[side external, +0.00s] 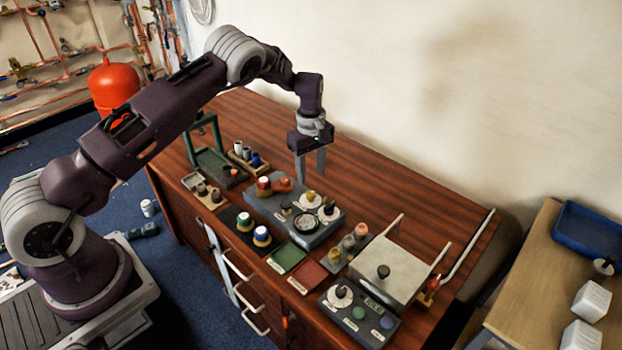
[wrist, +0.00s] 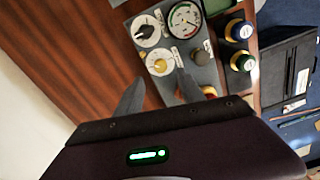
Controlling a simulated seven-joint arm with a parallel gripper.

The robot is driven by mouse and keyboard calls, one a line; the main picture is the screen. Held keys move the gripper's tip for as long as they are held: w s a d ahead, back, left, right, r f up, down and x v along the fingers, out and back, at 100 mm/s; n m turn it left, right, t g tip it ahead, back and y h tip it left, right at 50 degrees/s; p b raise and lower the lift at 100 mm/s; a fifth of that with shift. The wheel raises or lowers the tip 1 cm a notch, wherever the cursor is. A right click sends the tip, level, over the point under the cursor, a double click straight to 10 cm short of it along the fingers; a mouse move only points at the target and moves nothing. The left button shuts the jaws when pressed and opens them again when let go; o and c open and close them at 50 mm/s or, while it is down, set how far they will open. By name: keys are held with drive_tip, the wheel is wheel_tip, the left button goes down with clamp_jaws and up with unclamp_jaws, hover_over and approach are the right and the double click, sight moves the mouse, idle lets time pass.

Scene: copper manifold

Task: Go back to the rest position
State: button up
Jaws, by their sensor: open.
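My gripper (side external: 311,163) hangs above the wooden bench (side external: 375,170), pointing down behind the grey control panel (side external: 262,205). Its two fingers are apart with nothing between them. In the wrist view the open fingers of my gripper (wrist: 158,98) show over the bare wood and the panel's edge. The panel carries dials, a round gauge (side external: 306,223) and red and yellow knobs. The gauge also shows in the wrist view (wrist: 185,19).
Green (side external: 287,258) and red (side external: 307,276) trays lie in front. A green frame (side external: 207,140) stands at the left. The bench's back is clear.

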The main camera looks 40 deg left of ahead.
drive_tip(key=s+d+r+m+t, duration=0.1)
drive_tip(key=s+d+r+m, duration=0.1)
drive_tip(key=s+r, duration=0.5)
drive_tip(key=s+d+r+m+t+h, duration=0.1)
drive_tip(key=s+d+r+m, duration=0.15)
drive_tip(key=r, duration=0.95)
drive_tip(key=s+d+r+m+t, duration=0.1)
drive_tip(key=s+d+r+m, duration=0.15)
drive_tip(key=s+r, duration=0.45)
drive_tip(key=s+d+r+m+t, duration=0.1)
drive_tip(key=s+m, duration=0.3)
drive_tip(key=s, duration=0.7)
drive_tip(key=s+d+r+m+t+y, duration=0.1)
drive_tip(key=s+r+m, duration=0.2)
drive_tip(key=s, duration=0.8)
drive_tip(key=shift+d+m+t, duration=0.2)
drive_tip(key=shift+m+t, duration=0.1)
drive_tip(key=shift+m, duration=0.6)
drive_tip(key=shift+w, duration=0.1)
